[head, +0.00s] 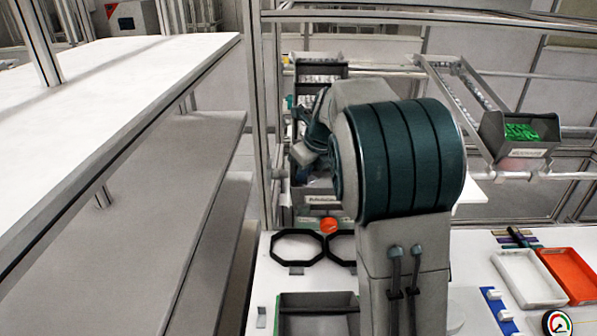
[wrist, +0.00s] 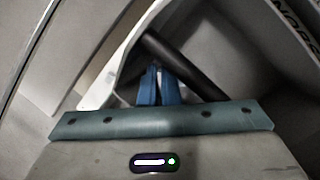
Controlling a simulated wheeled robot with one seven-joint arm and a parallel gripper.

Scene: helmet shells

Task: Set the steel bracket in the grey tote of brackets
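My gripper (wrist: 155,75) shows in the wrist view as two blue fingers close together. I cannot tell whether anything thin is held between their tips. A dark rod (wrist: 190,68) and a pale curved strip (wrist: 125,62) show just behind the fingers. In the head view my arm reaches to the back, and its end is mostly hidden behind the arm itself. A grey tote (head: 318,199) with a label stands below the arm's end. Its contents are mostly hidden. I cannot make out the steel bracket for certain; a small grey piece (head: 261,316) stands on the table at the front left.
Two black octagonal rings (head: 297,262) and an orange round object (head: 329,225) are on the white table. A dark bin (head: 317,301) stands at the front. White (head: 523,280) and red (head: 570,275) trays are at right. A raised bin (head: 513,150) holds green parts.

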